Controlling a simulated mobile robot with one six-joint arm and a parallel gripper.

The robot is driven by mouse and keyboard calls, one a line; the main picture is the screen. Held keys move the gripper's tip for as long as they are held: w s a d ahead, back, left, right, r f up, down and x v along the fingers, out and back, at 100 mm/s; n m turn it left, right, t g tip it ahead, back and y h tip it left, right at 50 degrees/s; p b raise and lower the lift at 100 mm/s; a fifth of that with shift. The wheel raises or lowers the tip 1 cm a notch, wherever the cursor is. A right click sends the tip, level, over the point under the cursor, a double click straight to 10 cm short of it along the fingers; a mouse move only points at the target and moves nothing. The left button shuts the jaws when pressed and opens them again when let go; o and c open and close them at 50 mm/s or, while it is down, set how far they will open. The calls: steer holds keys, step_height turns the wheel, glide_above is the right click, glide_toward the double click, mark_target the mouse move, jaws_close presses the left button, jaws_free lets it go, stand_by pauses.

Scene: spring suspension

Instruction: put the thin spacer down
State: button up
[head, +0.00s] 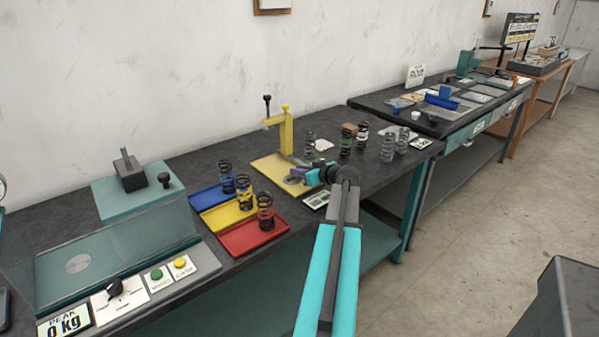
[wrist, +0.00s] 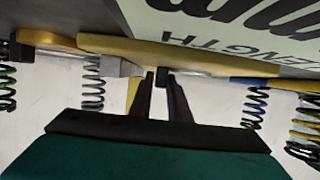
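My gripper (head: 299,173) is low over the yellow plate of the gauge stand (head: 262,167), at the plate's right side, with its body and black wrist joints to the right. In the wrist view my two dark fingers (wrist: 161,78) stand a small gap apart. A small dark piece (wrist: 162,77), which looks like the thin spacer seen edge-on, fills the gap between the tips. In the head view the piece cannot be made out. The plate shows edge-on in the wrist view (wrist: 215,63), close behind the tips; whether the piece touches it cannot be told.
Blue (head: 204,197), yellow (head: 222,217) and red (head: 246,240) trays, each with a spring, stand left of the plate. Several springs (head: 346,140) stand behind and right of my gripper. A length display (head: 318,199) lies in front. A press (head: 120,240) fills the left.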

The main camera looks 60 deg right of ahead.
steer(key=shift+o, duration=1.3)
steer(key=shift+r, duration=0.25)
steer(key=b+v, duration=0.2)
steer(key=v, duration=1)
